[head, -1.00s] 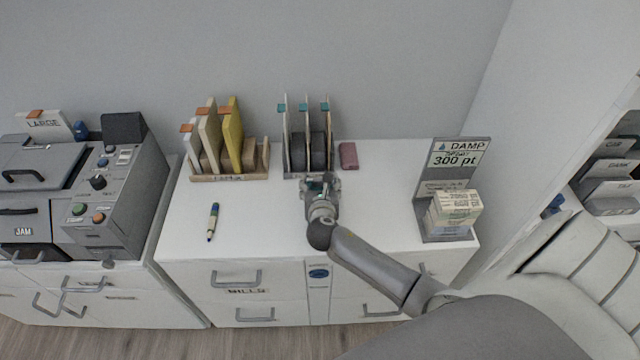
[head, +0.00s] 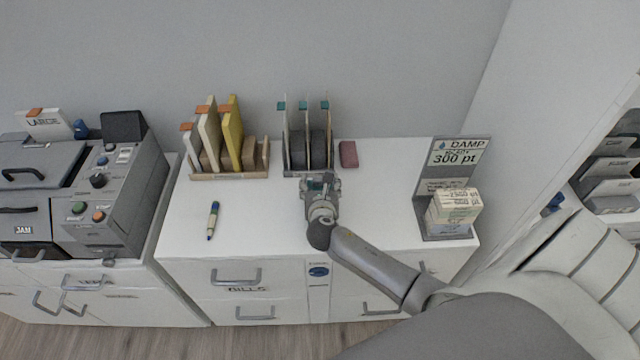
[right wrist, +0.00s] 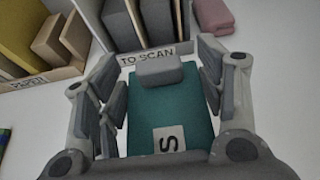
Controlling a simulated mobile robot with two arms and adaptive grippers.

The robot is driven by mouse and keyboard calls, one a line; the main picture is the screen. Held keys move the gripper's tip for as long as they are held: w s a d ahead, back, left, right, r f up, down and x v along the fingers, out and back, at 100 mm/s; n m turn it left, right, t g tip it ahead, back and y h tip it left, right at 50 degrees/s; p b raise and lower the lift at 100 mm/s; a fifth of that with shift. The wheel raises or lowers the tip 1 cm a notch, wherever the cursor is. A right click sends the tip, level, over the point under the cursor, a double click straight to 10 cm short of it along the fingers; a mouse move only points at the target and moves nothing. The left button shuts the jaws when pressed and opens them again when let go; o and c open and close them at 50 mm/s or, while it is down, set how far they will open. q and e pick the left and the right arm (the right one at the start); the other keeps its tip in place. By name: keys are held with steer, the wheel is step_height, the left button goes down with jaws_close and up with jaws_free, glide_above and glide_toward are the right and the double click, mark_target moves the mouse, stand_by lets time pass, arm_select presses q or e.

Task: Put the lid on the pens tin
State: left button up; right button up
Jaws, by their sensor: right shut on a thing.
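My right gripper (head: 320,180) is low over the white desk, in front of the middle rack. In the right wrist view my right gripper (right wrist: 160,95) is shut on a teal flat-faced thing (right wrist: 165,105). The teal thing has a white label reading "S" and a grey block at its far end. I cannot tell whether it is the tin or its lid, and in the head view the gripper mostly hides it. No separate tin or lid can be made out. A blue-and-green pen (head: 213,222) lies on the desk to the left. My left gripper is not in view.
Behind the gripper stands a rack labelled "TO SCAN" (right wrist: 152,55). A wooden rack (head: 230,177) with folders is left of it, and a dark pink block (head: 348,155) right of it. A grey stand (head: 433,190) holds stacked blocks at right. The desk between is clear.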

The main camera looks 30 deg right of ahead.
steer(key=o, duration=1.1)
steer(key=v, duration=1.2)
